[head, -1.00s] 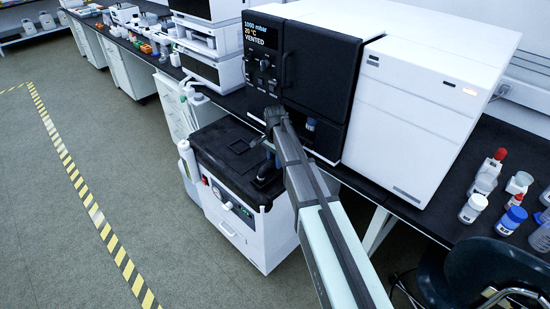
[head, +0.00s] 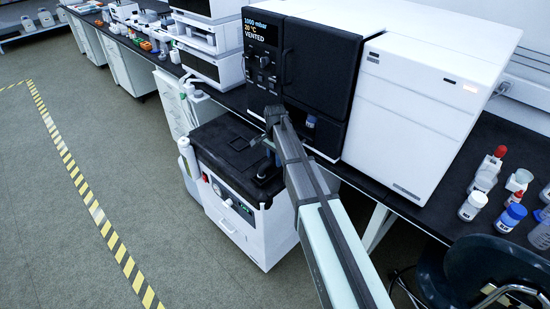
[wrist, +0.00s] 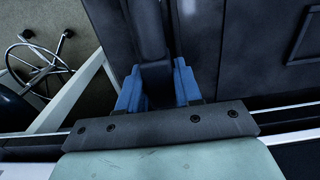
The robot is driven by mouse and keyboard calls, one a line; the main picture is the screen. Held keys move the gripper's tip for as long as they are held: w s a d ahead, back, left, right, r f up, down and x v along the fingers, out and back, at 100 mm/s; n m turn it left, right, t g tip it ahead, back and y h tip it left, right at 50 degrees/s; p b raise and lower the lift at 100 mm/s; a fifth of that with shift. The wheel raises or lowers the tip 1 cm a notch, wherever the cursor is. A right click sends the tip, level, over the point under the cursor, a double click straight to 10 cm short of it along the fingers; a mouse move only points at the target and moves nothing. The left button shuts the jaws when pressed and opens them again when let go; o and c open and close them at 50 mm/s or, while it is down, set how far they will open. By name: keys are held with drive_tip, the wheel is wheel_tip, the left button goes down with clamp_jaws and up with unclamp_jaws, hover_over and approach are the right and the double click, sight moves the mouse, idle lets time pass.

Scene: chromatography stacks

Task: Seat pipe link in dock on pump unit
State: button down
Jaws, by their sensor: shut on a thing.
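The pump unit (head: 232,222) is a white cabinet with a black top, standing on the floor in front of the bench. My gripper (wrist: 157,88) has blue fingers and is shut on the pipe link (wrist: 150,35), a dark tube running up between them in the wrist view. In the head view my gripper is at the right part of the pump unit's black top, largely hidden behind my arm. The dock is hard to make out there, and I cannot tell whether the pipe link touches it.
A black-fronted instrument (head: 308,75) reading VENTED stands on the bench just behind my arm. A white bottle (head: 187,155) stands at the pump unit's left side. A dark chair (head: 485,270) is at the lower right. The floor to the left is clear.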

drive_tip(key=c, duration=0.7)
unclamp_jaws()
wheel_tip(320, 180, up, 14)
drive_tip(key=shift+f, duration=0.15)
drive_tip(key=s+d+f+n, duration=0.3)
drive_tip(key=s+d+f, duration=0.3)
drive_tip(key=s+f, duration=0.3)
drive_tip(key=s+d+f+n, duration=0.3)
drive_tip(key=s+d+f, duration=0.2)
drive_tip(key=s+f, duration=0.4)
drive_tip(key=s+d+f+n, duration=0.3)
drive_tip(key=s+d+f, duration=0.3)
drive_tip(key=s+f, duration=0.3)
drive_tip(key=s+f+g, duration=0.2)
drive_tip(key=s+f, duration=0.4)
drive_tip(key=s, duration=0.3)
drive_tip(key=s+f+g, duration=0.2)
drive_tip(key=s+f, duration=0.5)
drive_tip(key=s, duration=0.3)
drive_tip(key=s+f+g, duration=0.2)
drive_tip(key=s+f, duration=0.5)
drive_tip(key=s, duration=0.2)
drive_tip(key=shift+s+a+f+g, duration=0.2)
drive_tip(key=shift+s+a+g, duration=0.1)
drive_tip(key=shift+g, duration=0.1)
